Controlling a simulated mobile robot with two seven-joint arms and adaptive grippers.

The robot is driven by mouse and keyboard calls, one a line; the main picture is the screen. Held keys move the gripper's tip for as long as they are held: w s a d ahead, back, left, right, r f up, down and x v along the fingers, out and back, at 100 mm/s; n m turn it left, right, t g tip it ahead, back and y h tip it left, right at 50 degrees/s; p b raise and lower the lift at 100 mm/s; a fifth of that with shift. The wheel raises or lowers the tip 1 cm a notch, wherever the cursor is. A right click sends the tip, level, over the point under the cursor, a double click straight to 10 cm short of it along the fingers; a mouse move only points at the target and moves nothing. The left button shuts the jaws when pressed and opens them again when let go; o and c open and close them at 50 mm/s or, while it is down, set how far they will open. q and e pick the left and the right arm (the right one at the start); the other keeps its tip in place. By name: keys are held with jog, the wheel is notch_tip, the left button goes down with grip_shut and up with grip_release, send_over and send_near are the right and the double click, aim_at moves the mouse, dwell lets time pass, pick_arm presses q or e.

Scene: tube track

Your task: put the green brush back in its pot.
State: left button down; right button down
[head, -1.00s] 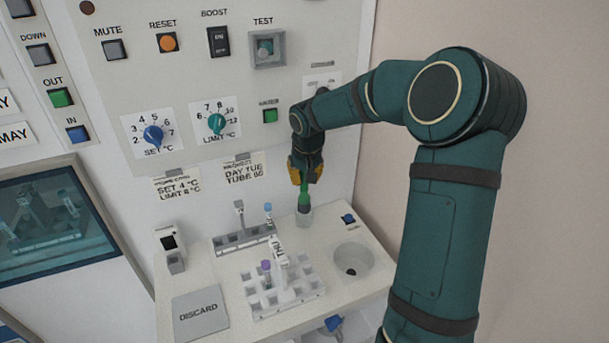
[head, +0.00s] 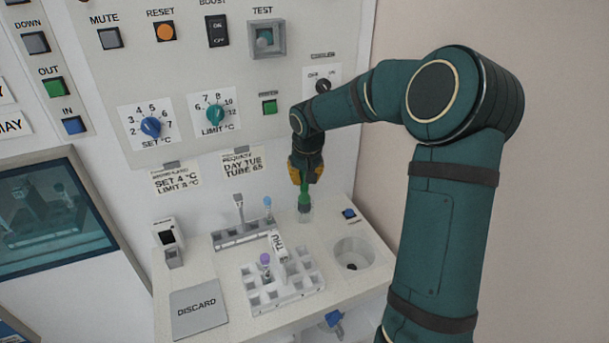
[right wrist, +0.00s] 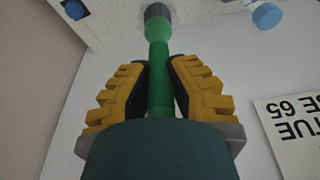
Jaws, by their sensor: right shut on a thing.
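My right gripper (head: 305,172) is shut on the green brush (head: 304,190) and holds it upright, bristles down. In the right wrist view the green handle (right wrist: 159,75) runs between the two yellow fingers (right wrist: 160,92), with the dark bristle end (right wrist: 157,12) beyond them. In the head view the dark lower end of the brush overlaps the small clear pot (head: 304,216) on the counter. The brush end looks to be within the pot's mouth; how deep I cannot tell. My left gripper is not in view.
A white tube rack (head: 292,296) with a purple-capped tube (head: 265,260) stands in front, and a grey rack (head: 238,236) lies left of the pot. A round well (head: 353,252) is to the right. The control panel wall (head: 180,60) rises behind.

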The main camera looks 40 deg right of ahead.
jog(key=shift+f, duration=0.2)
jog(key=c, duration=1)
grip_release()
jog(key=shift+o, duration=0.2)
jog(key=shift+r, duration=0.15)
jog(key=v, duration=1.1)
jog(key=shift+r, duration=0.4)
